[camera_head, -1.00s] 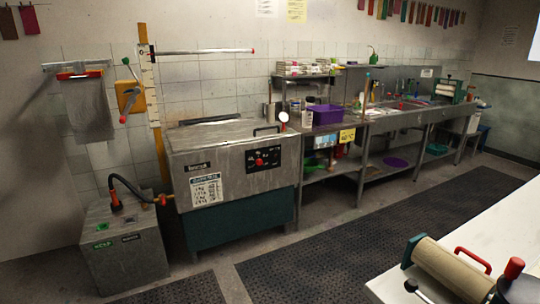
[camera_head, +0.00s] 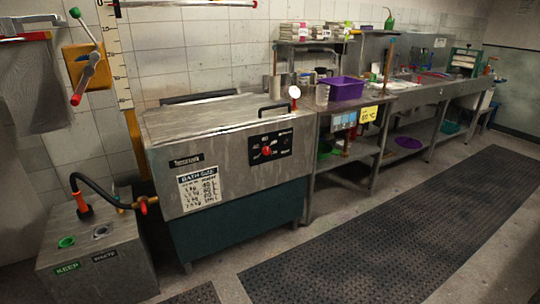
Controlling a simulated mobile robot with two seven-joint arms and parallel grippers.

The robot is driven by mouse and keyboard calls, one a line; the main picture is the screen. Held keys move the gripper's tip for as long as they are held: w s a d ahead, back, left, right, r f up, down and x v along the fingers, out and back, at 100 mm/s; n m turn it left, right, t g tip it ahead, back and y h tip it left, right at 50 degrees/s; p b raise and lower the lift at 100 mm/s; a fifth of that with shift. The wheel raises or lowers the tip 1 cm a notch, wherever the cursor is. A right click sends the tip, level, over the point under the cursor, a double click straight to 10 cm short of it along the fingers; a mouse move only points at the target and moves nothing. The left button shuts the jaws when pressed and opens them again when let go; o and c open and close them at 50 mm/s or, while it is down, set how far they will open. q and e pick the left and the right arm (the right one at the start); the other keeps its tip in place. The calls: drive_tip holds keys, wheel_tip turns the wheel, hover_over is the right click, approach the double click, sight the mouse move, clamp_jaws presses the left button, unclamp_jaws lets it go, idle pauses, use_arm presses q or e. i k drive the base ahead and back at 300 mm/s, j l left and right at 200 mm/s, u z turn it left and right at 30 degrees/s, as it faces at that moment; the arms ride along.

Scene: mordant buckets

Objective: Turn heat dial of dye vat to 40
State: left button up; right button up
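The dye vat (camera_head: 225,165) is a grey metal box with a closed lid and a dark teal lower body, standing against the tiled wall left of centre. Its heat dial (camera_head: 266,151) is a red knob on a black panel (camera_head: 271,146) on the vat's front. The numbers around the dial are too small to read surely. A round white gauge (camera_head: 294,92) stands at the lid's right corner, next to a dark handle. Neither of my grippers is in view.
A metal bench (camera_head: 345,104) with a purple tub (camera_head: 346,88) stands to the right. Dark floor mats (camera_head: 390,235) lie in front; the floor there is clear.

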sight(266, 150)
drive_tip(key=i+u, duration=0.1)
drive_tip(key=i, duration=0.8)
drive_tip(key=i+l+u, duration=0.1)
drive_tip(key=i+l, duration=0.45)
drive_tip(key=l, duration=0.25)
drive_tip(key=i+l+u, duration=0.15)
drive_tip(key=l, duration=0.25)
drive_tip(key=i+l+u, duration=0.1)
drive_tip(key=i+l, duration=0.25)
drive_tip(key=l, duration=0.1)
